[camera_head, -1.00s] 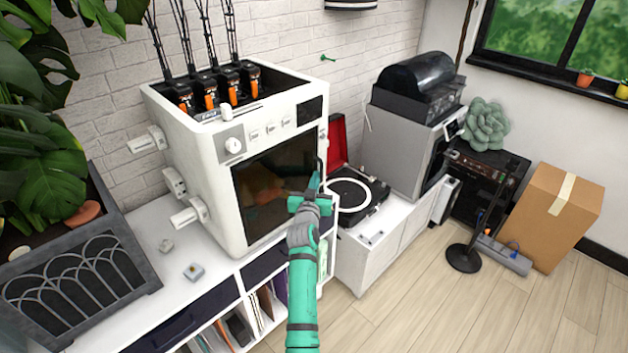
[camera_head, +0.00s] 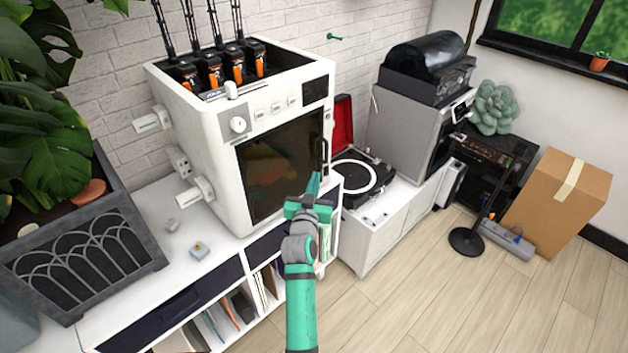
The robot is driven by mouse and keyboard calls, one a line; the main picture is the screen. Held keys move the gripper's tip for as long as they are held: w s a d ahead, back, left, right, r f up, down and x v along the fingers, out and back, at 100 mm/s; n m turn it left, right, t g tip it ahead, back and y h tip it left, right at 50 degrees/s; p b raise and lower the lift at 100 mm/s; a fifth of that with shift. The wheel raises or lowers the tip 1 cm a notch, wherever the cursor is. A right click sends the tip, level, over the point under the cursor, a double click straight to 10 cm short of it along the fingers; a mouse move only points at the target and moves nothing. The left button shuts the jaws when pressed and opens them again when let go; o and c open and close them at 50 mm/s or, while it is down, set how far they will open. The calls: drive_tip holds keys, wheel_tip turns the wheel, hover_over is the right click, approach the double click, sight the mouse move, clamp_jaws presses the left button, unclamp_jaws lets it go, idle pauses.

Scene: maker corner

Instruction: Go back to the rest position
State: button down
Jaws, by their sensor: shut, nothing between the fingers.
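My gripper (camera_head: 312,190) is at the end of my green arm, in the lower middle of the head view. It is shut and holds nothing. It appears in front of the lower right corner of a white machine (camera_head: 215,150) with a dark glass door (camera_head: 280,170). The door looks closed. I cannot tell whether the gripper touches the machine; its far side is hidden.
A white shelf unit (camera_head: 130,240) carries the machine and a dark planter (camera_head: 90,245). To the right stand a record player (camera_head: 362,180) with a red lid, a grey machine (camera_head: 405,125) and a cardboard box (camera_head: 560,200). Wooden floor (camera_head: 410,300) at the lower right is free.

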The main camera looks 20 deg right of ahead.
drive_tip(key=s+a+f+n+y, duration=0.15)
drive_tip(key=s+a+f, duration=0.35)
drive_tip(key=s, duration=0.5)
drive_tip(key=s+a+f+n+y, duration=0.1)
drive_tip(key=s+a+f+y, duration=0.15)
drive_tip(key=s+f, duration=0.55)
drive_tip(key=s+a+f+n+y, duration=0.15)
drive_tip(key=s+a+f, duration=0.3)
drive_tip(key=s, duration=0.65)
drive_tip(key=s+a+r, duration=0.2)
drive_tip(key=s, duration=0.7)
drive_tip(key=s+a+r+y, duration=0.1)
drive_tip(key=s+a+r, duration=0.1)
drive_tip(key=s, duration=0.7)
drive_tip(key=s+a+r+g+y, duration=0.1)
drive_tip(key=s+a+r, duration=0.2)
drive_tip(key=s, duration=0.7)
drive_tip(key=shift+r+n, duration=0.15)
drive_tip(key=shift+n, duration=0.25)
drive_tip(key=shift+s, duration=0.1)
